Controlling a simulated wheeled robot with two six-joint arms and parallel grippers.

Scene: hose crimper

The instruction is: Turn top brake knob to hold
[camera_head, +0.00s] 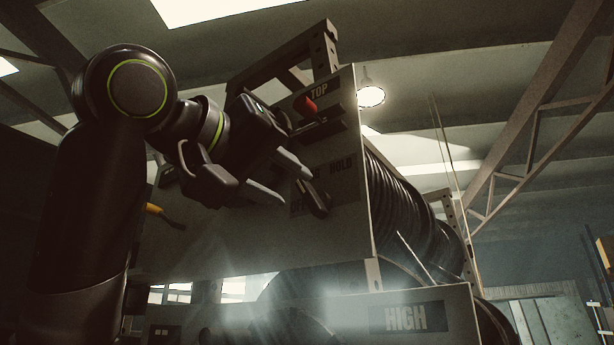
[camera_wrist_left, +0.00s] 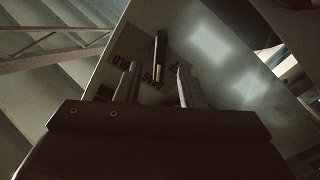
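The brake knob (camera_head: 316,200) is a dark, narrow handle on a black label plate on the grey panel, below the word TOP. The plate reads HOLD at its upper right; its other lettering is partly covered. My left gripper (camera_head: 297,189) is open, with its fingertips close to the knob's left side in the head view. In the left wrist view the knob (camera_wrist_left: 160,55) appears in line with the gap between the fingers of my left gripper (camera_wrist_left: 157,72). Contact cannot be told. My right gripper is not in view.
A red-tipped lever (camera_head: 306,106) on a dark bracket sits just above my left gripper. A yellow handle (camera_head: 157,210) sticks out at the panel's left. A reel of black hose (camera_head: 405,205) stands behind the panel. A HIGH label (camera_head: 405,318) is on a lower panel.

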